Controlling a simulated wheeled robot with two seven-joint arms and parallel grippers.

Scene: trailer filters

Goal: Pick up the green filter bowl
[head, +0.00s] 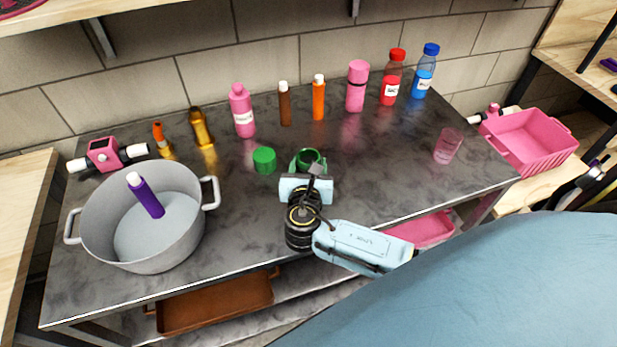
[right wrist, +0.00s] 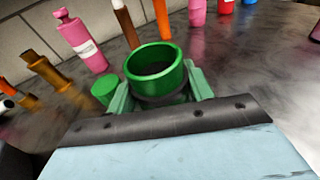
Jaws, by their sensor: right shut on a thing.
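The green filter bowl (head: 308,157) is a round open cup with a dark inside, near the middle of the dark tabletop. My right gripper (head: 306,169) reaches it from the front and is shut on it. In the right wrist view the green filter bowl (right wrist: 155,68) stands between the two fingers of my right gripper (right wrist: 160,95), with its open mouth up. Its lower part is hidden, so I cannot tell if it touches the table. A separate green cylinder (head: 264,160) stands just left of it and also shows in the right wrist view (right wrist: 104,90). My left gripper is not in view.
A large grey pot (head: 180,250) with a purple-bodied item (head: 146,195) in it stands at left. Several bottles, including a pink one (head: 242,110) and an orange one (head: 318,97), line the back. A clear pink cup (head: 448,146) stands at right. A pink crate (head: 530,140) is beyond the table.

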